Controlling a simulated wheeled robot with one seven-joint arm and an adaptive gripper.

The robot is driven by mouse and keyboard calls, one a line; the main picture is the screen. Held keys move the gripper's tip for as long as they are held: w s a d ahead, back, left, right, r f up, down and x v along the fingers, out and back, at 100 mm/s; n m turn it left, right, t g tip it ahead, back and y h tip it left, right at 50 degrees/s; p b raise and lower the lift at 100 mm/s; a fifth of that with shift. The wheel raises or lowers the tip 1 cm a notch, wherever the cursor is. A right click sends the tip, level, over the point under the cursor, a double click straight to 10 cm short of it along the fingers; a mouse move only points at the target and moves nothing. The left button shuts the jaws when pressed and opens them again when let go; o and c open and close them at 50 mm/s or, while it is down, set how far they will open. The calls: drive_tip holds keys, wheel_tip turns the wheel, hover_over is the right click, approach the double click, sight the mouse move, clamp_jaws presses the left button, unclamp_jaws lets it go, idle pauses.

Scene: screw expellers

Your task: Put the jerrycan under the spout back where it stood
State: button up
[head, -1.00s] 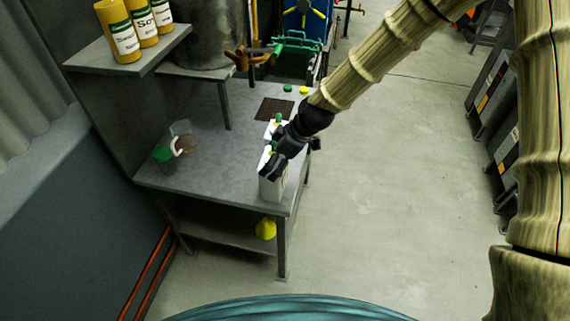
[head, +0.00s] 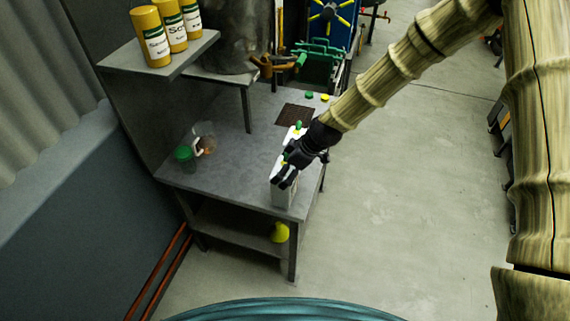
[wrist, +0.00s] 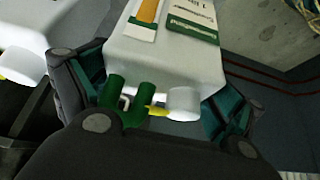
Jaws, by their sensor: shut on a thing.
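A white jerrycan (head: 283,194) with a green handle stands at or just above the front right corner of the grey bench; I cannot tell whether it touches. My gripper (head: 287,174) is shut on it near its top. In the wrist view this jerrycan (wrist: 165,58), with its label, green handle and white cap, sits between the two fingers of my gripper (wrist: 155,95). A second white jerrycan (head: 290,137) is just behind it, partly hidden by my gripper; it also shows at the left of the wrist view (wrist: 22,30). The brown spout (head: 264,66) is farther back.
On the bench (head: 232,160) lie a dark grate (head: 295,114), a green cap (head: 309,95) and a yellow cap (head: 325,98). A green container (head: 184,154) and a clear jug (head: 204,141) stand at the left. A yellow object (head: 280,232) is on the lower shelf. The bench's middle is clear.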

idle(0.3)
drive_tip(key=o, duration=1.7)
drive_tip(key=shift+f, duration=0.1)
drive_tip(key=shift+o, duration=0.2)
drive_tip(key=b+v, duration=0.3)
drive_tip(key=v, duration=0.9)
drive_tip(key=shift+b, duration=0.3)
drive_tip(key=shift+s, duration=0.1)
